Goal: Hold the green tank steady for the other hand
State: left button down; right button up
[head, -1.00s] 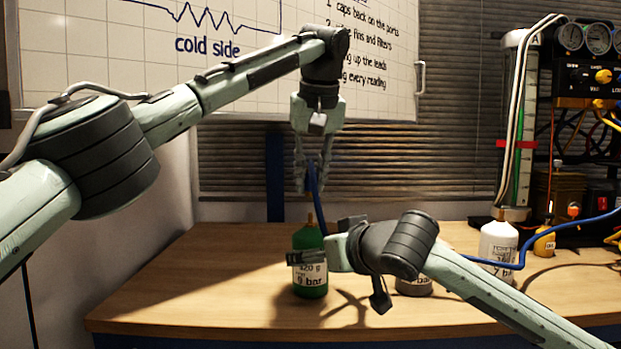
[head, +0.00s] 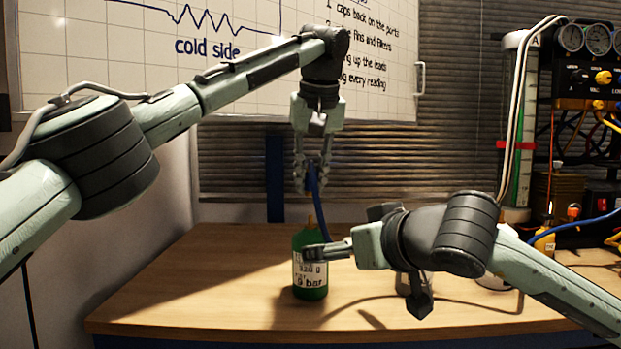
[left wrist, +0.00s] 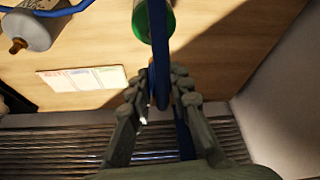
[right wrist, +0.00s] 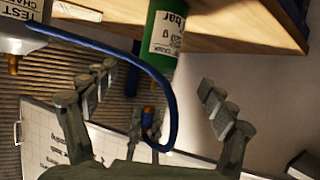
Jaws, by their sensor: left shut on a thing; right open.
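The green tank (head: 309,272) stands upright on the bench with a white label and a brass top. My left gripper (head: 312,188) is above it, shut on a blue hose (head: 322,212); the hose also shows between its fingers in the left wrist view (left wrist: 161,60). My right gripper (right wrist: 158,95) is open. In the head view, one of its fingers overlaps the tank's right side; I cannot tell whether it touches. In the right wrist view, the tank (right wrist: 165,45) shows beyond the spread fingers, and the hose loops up toward my left gripper.
A pale labelled cylinder (right wrist: 22,35) is near the blue hose in the right wrist view. A card with coloured headings (left wrist: 82,78) lies on the bench (head: 190,270). A gauge panel (head: 590,75) stands at the right. The bench's left side is clear.

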pick_arm(q)
jog(key=shift+r+p, duration=1.15)
jog(key=shift+r, duration=0.2)
pick_arm(e)
notch_tip(320, 180, up, 6)
